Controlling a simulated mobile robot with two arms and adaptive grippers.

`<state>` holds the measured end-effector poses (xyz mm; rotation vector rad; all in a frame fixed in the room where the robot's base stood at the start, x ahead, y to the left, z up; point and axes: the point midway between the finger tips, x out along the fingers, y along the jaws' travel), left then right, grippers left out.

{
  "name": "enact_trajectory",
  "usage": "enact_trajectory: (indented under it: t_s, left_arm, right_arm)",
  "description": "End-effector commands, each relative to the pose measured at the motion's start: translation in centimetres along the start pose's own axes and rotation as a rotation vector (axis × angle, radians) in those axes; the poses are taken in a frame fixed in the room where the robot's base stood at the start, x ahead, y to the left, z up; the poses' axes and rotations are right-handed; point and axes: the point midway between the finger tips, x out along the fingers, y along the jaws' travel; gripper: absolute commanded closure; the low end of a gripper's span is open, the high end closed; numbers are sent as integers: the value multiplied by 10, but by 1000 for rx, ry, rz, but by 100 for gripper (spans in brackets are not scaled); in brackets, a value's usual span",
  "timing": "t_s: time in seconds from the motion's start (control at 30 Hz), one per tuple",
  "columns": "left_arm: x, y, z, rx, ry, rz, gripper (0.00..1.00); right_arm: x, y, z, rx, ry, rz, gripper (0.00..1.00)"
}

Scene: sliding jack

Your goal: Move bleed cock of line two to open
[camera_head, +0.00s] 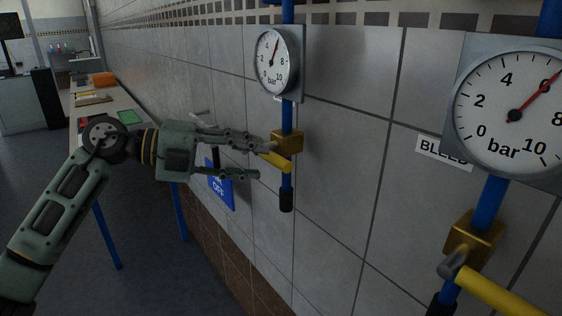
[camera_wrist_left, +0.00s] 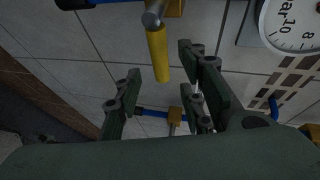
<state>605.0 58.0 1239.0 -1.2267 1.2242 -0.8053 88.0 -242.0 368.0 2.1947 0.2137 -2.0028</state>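Two brass bleed cocks with yellow levers sit on blue pipes on the tiled wall; I cannot read which one is line two. The farther brass cock (camera_head: 287,142) has its yellow lever (camera_head: 275,160) pointing out from the wall. My left gripper (camera_head: 262,161) is open around that lever's end. In the left wrist view, the yellow lever (camera_wrist_left: 159,55) lies between the spread fingers (camera_wrist_left: 158,61), with a visible gap to them. The nearer brass cock (camera_head: 474,238) has its yellow lever (camera_head: 505,296) cut off by the picture edge. My right gripper is not in view.
A pressure gauge (camera_head: 278,62) sits above the farther cock and a larger one (camera_head: 515,115) above the nearer. A "BLEED" label (camera_head: 440,152) is partly covered. A blue "OFF" sign (camera_head: 220,186) hangs behind my gripper. A workbench (camera_head: 100,104) stands at the left.

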Motion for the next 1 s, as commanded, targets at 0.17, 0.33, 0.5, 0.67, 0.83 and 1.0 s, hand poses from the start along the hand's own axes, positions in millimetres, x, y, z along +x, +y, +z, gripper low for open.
enact_trajectory:
  t_s: [0.17,0.33,0.5,0.67,0.83,1.0]
  left_arm:
    - [31,-3,-2,-2,5,-3,64]
    - [53,-2,-1,-3,3,-3,64]
    - [63,-1,0,-2,1,-3,64]
    - [64,0,0,-2,1,-3,64]
    - [64,-1,0,-2,1,-3,71]
    - [64,-1,0,-2,1,-4,86]
  right_arm:
    - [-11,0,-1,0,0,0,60]
    - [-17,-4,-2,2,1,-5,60]
    - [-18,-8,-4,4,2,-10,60]
    - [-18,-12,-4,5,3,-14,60]
    - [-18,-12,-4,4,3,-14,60]
    - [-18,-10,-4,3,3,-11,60]
